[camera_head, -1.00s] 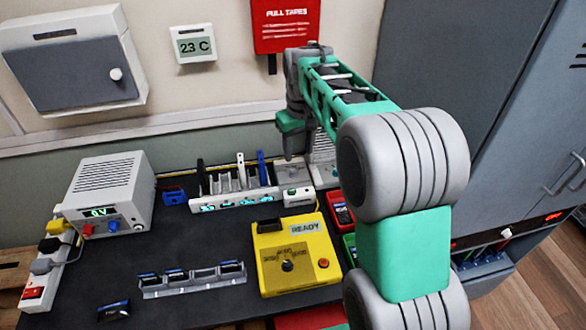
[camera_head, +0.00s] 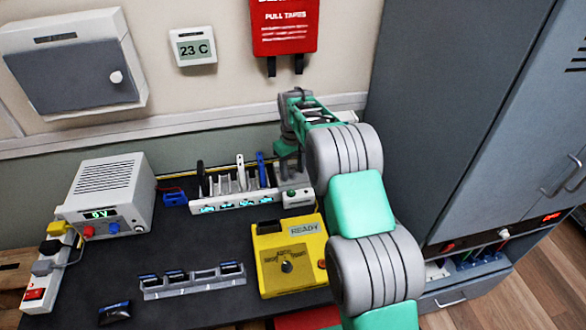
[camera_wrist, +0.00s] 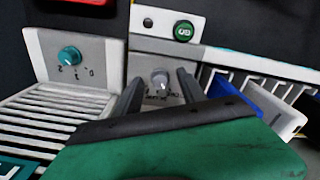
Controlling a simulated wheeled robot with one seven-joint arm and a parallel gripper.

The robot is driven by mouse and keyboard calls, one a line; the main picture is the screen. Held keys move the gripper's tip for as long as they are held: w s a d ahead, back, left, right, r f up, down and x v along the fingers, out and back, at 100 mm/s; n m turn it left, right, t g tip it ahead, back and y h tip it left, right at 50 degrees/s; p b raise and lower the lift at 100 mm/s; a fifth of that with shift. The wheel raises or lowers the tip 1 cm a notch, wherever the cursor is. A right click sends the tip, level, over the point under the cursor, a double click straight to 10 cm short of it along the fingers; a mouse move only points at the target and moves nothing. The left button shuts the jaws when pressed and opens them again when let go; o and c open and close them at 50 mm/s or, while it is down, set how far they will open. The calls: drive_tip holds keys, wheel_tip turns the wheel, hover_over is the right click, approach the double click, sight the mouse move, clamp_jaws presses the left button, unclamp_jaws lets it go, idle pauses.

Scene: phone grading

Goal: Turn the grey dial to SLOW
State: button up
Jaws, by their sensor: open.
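A small grey dial (camera_wrist: 160,79) stands on a light grey panel in the wrist view, with small dark lettering below it that is too blurred to read. I cannot tell which word it points to. My gripper (camera_wrist: 158,90) is open, with one dark finger on each side of the dial. I cannot tell whether either finger touches it. In the head view my gripper (camera_head: 287,153) is over the back of the bench, and the dial is hidden there behind my arm.
A white unit with a teal knob (camera_wrist: 68,56) is left of the panel in the wrist view. A green button (camera_wrist: 184,31) sits just beyond. A rack with a blue item (camera_wrist: 236,94) is close on the right. A yellow READY box (camera_head: 268,238) stands nearer the front.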

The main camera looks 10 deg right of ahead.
drive_tip(key=shift+c, duration=0.3)
clamp_jaws()
drive_tip(key=shift+m, duration=0.4)
drive_tip(key=m+b, duration=0.1)
drive_tip(key=m, duration=0.3)
drive_tip(key=shift+m+b, duration=0.3)
drive_tip(key=shift+m, duration=1.7)
drive_tip(key=shift+r, duration=0.1)
drive_tip(key=shift+o, duration=0.3)
unclamp_jaws()
